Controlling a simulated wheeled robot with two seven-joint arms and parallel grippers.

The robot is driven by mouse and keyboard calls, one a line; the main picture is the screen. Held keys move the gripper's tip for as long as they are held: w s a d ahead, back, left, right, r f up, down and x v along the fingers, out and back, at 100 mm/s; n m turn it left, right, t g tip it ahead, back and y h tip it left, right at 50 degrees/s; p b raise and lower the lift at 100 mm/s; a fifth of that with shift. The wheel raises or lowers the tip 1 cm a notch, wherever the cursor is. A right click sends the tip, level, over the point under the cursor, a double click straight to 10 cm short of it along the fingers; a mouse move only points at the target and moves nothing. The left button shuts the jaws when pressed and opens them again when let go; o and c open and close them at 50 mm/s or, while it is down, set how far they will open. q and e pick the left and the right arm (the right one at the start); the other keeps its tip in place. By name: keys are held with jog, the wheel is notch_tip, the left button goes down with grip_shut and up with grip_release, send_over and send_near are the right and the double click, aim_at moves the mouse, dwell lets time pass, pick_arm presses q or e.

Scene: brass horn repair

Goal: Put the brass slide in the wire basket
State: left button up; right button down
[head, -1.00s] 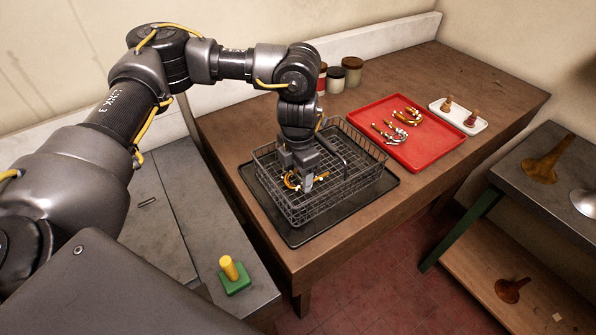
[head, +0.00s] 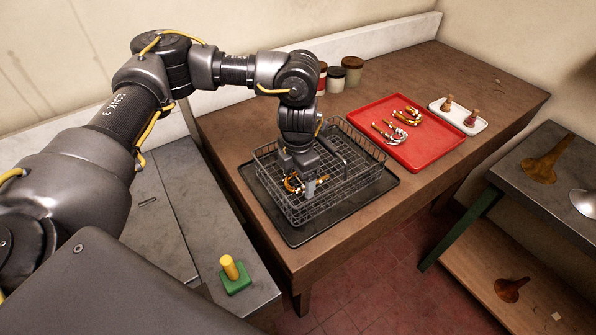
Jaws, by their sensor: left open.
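A curved brass slide (head: 292,184) is inside the black wire basket (head: 335,200), near its left end, and shows partly behind my left gripper and the wires. My left gripper (head: 303,183) points down inside the basket with its jaws open at the slide. One fingertip shows clearly just right of the brass; I cannot tell whether the fingers touch it. My right gripper is out of view.
The basket stands on a dark mat (head: 377,192) on the brown bench. A red tray (head: 420,157) behind it holds brass-and-silver slides. A white tray (head: 471,129), jars (head: 352,70) and a yellow peg on a green base (head: 235,280) stand around.

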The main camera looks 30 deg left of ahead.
pick_arm(q)
notch_tip(320, 180, up, 12)
jog(key=b, duration=0.2)
jog(key=shift+r+b, duration=0.2)
jog(key=shift+b, duration=0.15)
dwell(0.3)
